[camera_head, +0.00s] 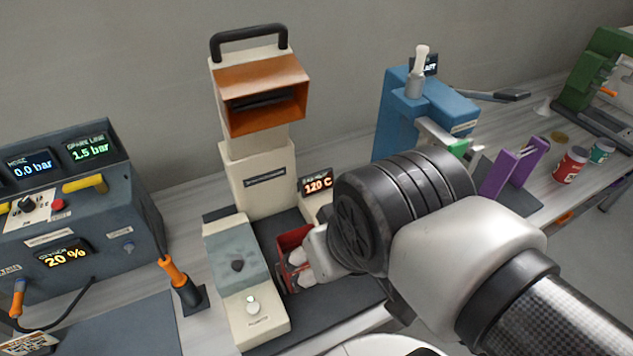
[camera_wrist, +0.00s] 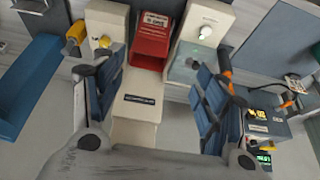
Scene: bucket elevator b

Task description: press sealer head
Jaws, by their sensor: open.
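The sealer is a cream column (camera_head: 265,178) with an orange, hood-like head (camera_head: 262,92) and a black carrying handle (camera_head: 250,40) on top. A small display (camera_head: 316,184) beside it reads 120 C. A red box (camera_head: 290,245) sits low in front of the column and shows at top centre of the wrist view (camera_wrist: 152,42). My gripper (camera_head: 306,262) is low in front of the column, below the head and close to the red box. In the wrist view my gripper (camera_wrist: 155,98) has its fingers spread, with the cream column (camera_wrist: 133,115) showing between them; nothing is held. The head is not recognisable there.
A cream and grey unit (camera_head: 235,262) with a knob stands left of the red box. A dark console (camera_head: 75,215) with gauges and an orange-handled tool (camera_head: 180,285) are farther left. A blue press (camera_head: 400,115), purple stand (camera_head: 512,168) and jars (camera_head: 570,165) stand right.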

